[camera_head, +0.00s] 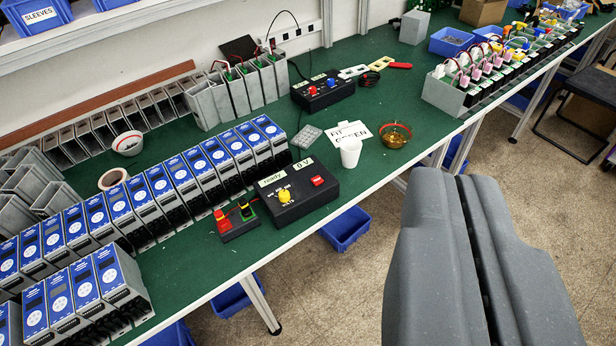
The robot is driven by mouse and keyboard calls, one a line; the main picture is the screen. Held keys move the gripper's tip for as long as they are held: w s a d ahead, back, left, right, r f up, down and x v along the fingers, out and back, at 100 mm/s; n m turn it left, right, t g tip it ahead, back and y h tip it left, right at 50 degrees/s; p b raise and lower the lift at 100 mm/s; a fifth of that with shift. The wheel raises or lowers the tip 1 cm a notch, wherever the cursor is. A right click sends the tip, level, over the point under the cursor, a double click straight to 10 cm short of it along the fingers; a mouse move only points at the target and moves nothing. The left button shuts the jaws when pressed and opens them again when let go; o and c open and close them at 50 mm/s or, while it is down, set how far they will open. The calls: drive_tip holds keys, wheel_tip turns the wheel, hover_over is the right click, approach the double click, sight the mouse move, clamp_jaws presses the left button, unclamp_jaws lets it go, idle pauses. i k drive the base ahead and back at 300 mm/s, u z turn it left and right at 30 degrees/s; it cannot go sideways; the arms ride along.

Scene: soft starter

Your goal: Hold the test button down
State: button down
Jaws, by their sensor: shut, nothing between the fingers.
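A black test box (297,192) sits near the front edge of the green bench, with labels reading "ready" and "0 V". On its top are a yellow knob (284,196) and a red button (317,181). The red button looks like the test button, but I cannot read its label. My gripper (457,180) is large and grey in the right foreground. Its two fingers are together with nothing between them. It is to the right of the box, apart from it, and appears over the floor in front of the bench.
Rows of blue-faced starter units (130,207) stand left of the box. Another black box (323,91) stands further back.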

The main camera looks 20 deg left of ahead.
sight(317, 181)
drive_tip(key=i, duration=0.95)
drive_tip(key=z, duration=0.05)
